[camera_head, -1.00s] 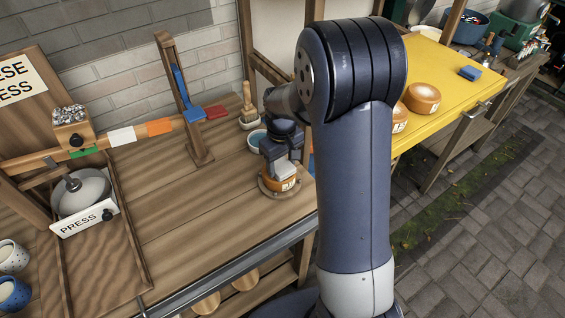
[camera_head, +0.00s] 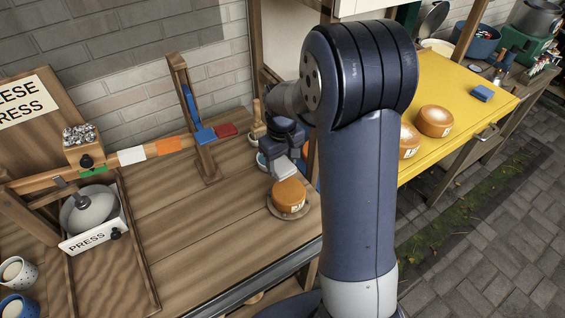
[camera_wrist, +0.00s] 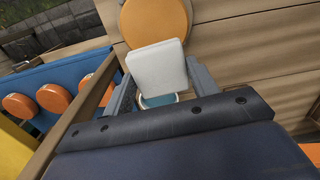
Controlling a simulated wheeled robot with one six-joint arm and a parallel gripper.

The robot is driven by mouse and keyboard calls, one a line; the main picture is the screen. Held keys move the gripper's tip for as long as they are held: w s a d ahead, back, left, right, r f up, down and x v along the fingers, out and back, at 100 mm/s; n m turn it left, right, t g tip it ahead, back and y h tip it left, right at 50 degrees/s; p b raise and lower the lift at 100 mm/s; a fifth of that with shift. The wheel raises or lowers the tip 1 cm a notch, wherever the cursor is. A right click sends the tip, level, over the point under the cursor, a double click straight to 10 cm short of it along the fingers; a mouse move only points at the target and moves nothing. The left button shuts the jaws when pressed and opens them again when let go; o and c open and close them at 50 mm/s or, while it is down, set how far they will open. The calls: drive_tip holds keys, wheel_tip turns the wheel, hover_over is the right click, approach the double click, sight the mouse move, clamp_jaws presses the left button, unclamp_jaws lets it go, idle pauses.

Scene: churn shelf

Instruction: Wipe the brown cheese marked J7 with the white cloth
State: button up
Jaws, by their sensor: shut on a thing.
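A round brown cheese (camera_head: 290,193) sits on a round stand at the right end of the wooden bench, its top mostly uncovered. It has a small white label on its front side, too small to read. It also shows at the top of the wrist view (camera_wrist: 155,20). My gripper (camera_head: 281,160) is just behind the cheese, shut on the folded white cloth (camera_wrist: 159,68). In the wrist view the cloth overlaps the cheese's near edge; I cannot tell whether they touch.
A blue-rimmed bowl (camera_wrist: 158,100) lies below the cloth.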

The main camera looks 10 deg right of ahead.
drive_tip(key=shift+r+p, duration=0.95)
drive_tip(key=shift+r, duration=0.7)
drive_tip(key=shift+w+f, duration=0.1)
